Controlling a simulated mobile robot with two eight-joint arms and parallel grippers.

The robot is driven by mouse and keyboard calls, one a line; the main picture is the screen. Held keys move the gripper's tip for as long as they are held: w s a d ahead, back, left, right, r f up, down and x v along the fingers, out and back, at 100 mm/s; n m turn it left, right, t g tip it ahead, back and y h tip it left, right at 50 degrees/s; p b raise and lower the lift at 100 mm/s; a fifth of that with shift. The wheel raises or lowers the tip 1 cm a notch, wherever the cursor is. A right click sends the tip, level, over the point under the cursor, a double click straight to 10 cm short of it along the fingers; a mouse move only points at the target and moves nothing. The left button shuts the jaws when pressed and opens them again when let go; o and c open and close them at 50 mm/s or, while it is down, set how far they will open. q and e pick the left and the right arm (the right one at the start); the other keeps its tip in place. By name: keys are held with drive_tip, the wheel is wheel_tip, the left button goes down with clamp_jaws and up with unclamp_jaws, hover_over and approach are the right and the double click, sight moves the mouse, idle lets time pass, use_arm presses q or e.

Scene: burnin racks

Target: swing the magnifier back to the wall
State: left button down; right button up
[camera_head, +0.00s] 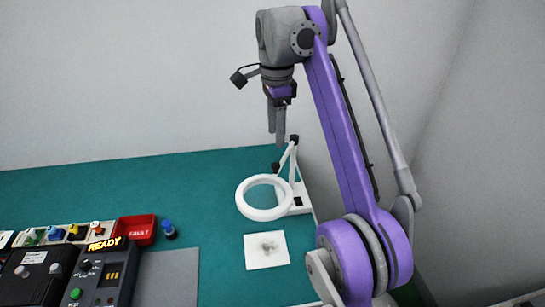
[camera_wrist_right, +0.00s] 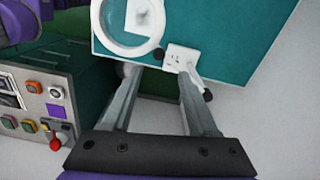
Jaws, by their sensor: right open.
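The magnifier (camera_head: 264,215) is a white ring lens on a jointed white arm with a dark knob, standing near the right end of the green bench. Its ring reaches left of its base, over the bench and above a white card (camera_head: 258,258). My right gripper (camera_head: 276,138) is open and empty, pointing down above the magnifier arm's top. In the right wrist view the two fingers (camera_wrist_right: 158,74) are spread, with the ring (camera_wrist_right: 131,53) and white base plate (camera_wrist_right: 179,57) beyond them. Contact cannot be told. My left gripper is not in view.
A red tray (camera_head: 137,229), a small blue-capped object (camera_head: 168,229) and a black unit reading READY (camera_head: 105,276) stand to the left on the bench (camera_head: 95,190). A grey mat (camera_head: 168,278) lies beside the unit. Grey walls close off the back and right.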

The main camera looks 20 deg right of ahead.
sight(276, 164)
wheel_tip(276, 164, down, 8)
drive_tip(key=b, duration=0.2)
drive_tip(key=shift+s+b, duration=0.15)
drive_tip(key=shift+b, duration=0.2)
drive_tip(key=shift+f, duration=0.65)
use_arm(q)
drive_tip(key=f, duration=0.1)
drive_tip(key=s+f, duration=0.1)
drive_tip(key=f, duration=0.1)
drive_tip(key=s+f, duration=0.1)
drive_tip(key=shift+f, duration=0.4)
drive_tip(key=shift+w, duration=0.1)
use_arm(e)
drive_tip(key=shift+c, duration=0.2)
clamp_jaws()
